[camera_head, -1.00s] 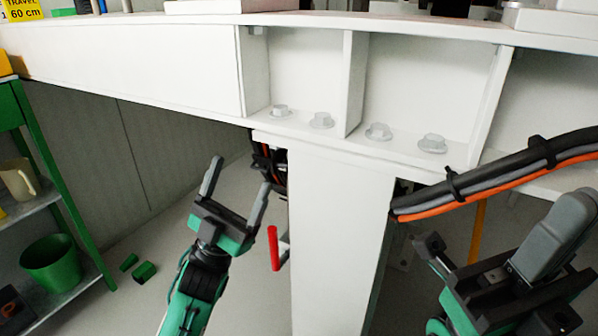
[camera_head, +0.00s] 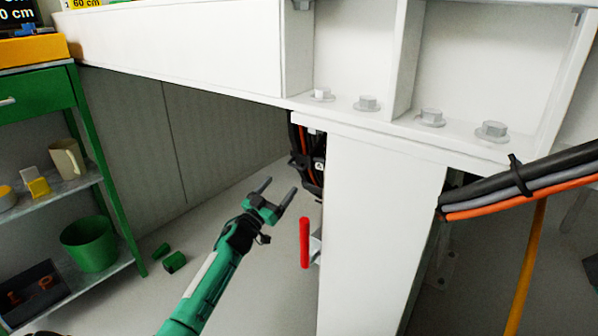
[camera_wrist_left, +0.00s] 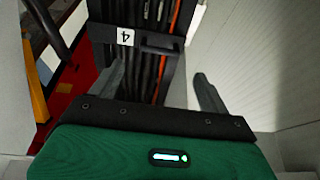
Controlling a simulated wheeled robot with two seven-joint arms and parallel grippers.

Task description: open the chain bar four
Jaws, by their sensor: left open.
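Chain bar four is a dark crossbar (camera_wrist_left: 155,46) with a white "4" label in the left wrist view. It lies across a dark cable chain (camera_wrist_left: 148,80) holding black and orange cables. In the head view the chain (camera_head: 304,150) hangs beside the white column, and a small white label shows on it. My left gripper (camera_head: 280,187) is open and empty, just below and left of the chain. In the left wrist view the bar is beyond the gripper body, between its fingers in the picture, with no contact visible. My right gripper is not in view.
A white column (camera_head: 375,230) stands right of the chain under a white beam (camera_head: 190,50). A red handle (camera_head: 305,242) sticks out near the column, close to my gripper. Thick cables (camera_head: 520,185) hang at right. A green shelf (camera_head: 95,175) stands at left; floor between is mostly clear.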

